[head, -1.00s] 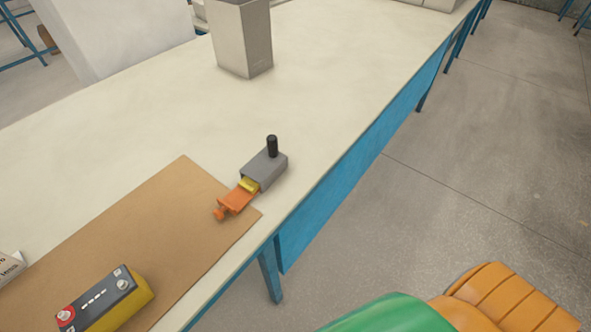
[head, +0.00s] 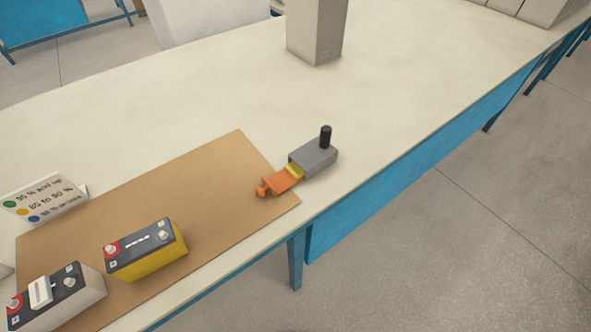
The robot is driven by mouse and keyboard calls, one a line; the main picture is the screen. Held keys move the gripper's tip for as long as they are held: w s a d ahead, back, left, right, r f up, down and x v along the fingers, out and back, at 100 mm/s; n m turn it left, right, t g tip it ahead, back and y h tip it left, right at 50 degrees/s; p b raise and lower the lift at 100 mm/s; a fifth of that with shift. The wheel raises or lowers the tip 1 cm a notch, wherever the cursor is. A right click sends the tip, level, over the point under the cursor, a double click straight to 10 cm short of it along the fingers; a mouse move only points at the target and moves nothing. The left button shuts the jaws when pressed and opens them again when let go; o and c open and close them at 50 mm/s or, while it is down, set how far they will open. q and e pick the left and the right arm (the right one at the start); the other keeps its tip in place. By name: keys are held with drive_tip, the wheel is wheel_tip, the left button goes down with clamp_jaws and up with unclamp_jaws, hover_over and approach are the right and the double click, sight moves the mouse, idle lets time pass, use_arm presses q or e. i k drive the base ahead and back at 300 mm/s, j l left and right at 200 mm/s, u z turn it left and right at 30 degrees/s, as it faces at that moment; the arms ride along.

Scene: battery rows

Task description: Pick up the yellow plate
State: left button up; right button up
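A small yellow piece (head: 294,171) shows between a grey block (head: 318,157) and an orange part (head: 284,180). Most of it is hidden, so I cannot tell whether it is a plate. Neither of my grippers is in view.
A yellow-and-black battery (head: 146,250) and a white-and-black battery (head: 58,297) stand on the brown mat (head: 215,190). A sign (head: 45,202) with coloured dots is at the left. A tall grey box (head: 315,30) stands farther back. The table (head: 180,105) between is clear.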

sight(292, 168)
drive_tip(key=i+l+u, duration=0.2)
drive_tip(key=l, duration=0.25)
drive_tip(key=l+u, duration=0.25)
drive_tip(key=l, duration=0.2)
drive_tip(key=i+l+u, duration=0.2)
drive_tip(key=l, duration=0.3)
drive_tip(key=k+j, duration=0.05)
drive_tip(key=k, duration=0.05)
